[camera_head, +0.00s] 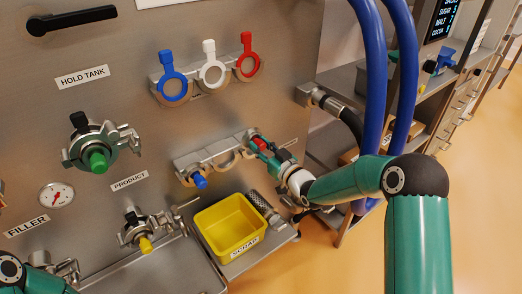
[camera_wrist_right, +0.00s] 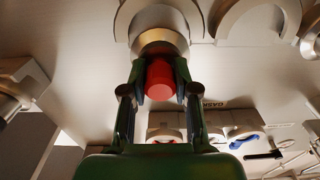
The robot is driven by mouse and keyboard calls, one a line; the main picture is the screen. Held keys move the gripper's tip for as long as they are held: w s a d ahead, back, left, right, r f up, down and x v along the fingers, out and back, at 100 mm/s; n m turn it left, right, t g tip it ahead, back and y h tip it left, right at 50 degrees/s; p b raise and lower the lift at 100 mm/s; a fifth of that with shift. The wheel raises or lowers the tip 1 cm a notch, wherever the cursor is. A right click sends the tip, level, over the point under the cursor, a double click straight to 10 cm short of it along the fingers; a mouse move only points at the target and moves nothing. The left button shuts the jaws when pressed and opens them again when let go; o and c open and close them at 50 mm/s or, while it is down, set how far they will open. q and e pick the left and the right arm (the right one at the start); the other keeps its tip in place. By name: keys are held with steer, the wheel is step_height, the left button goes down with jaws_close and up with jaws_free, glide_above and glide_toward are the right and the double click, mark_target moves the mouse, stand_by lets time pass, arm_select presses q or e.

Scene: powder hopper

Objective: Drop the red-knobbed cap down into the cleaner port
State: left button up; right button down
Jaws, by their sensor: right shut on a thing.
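In the head view, the red-knobbed cap (camera_head: 260,144) is at the right end of the lower holder row on the steel panel. My right gripper (camera_head: 259,145) is shut on its red knob. In the right wrist view, the red knob (camera_wrist_right: 160,80) sits between both fingers of the right gripper (camera_wrist_right: 159,82). The cap's metal disc (camera_wrist_right: 159,42) lies behind the knob, close to a curved metal holder (camera_wrist_right: 140,8); I cannot tell whether they touch. No label reading cleaner is legible, so I cannot tell which fitting is the cleaner port. My left gripper is out of view.
A blue-knobbed cap (camera_head: 200,181) is at the row's left. Blue (camera_head: 173,87), white (camera_head: 211,72) and red (camera_head: 248,65) ring-handled parts hang above. A yellow scrap bin (camera_head: 229,224) stands below. A pipe fitting (camera_head: 320,98) and thick blue hoses (camera_head: 374,80) are to the right.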

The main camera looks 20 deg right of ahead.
step_height(320, 180, up, 3)
steer(key=shift+w+f, duration=0.1)
steer(key=shift+f, duration=0.05)
steer(key=shift+s+f, duration=0.1)
steer(key=shift+s, duration=0.1)
steer(key=b+v, duration=0.3)
steer(key=v, duration=0.5)
steer(key=shift+s+f, duration=0.15)
steer(key=shift+s, duration=0.15)
steer(key=shift+d, duration=0.1)
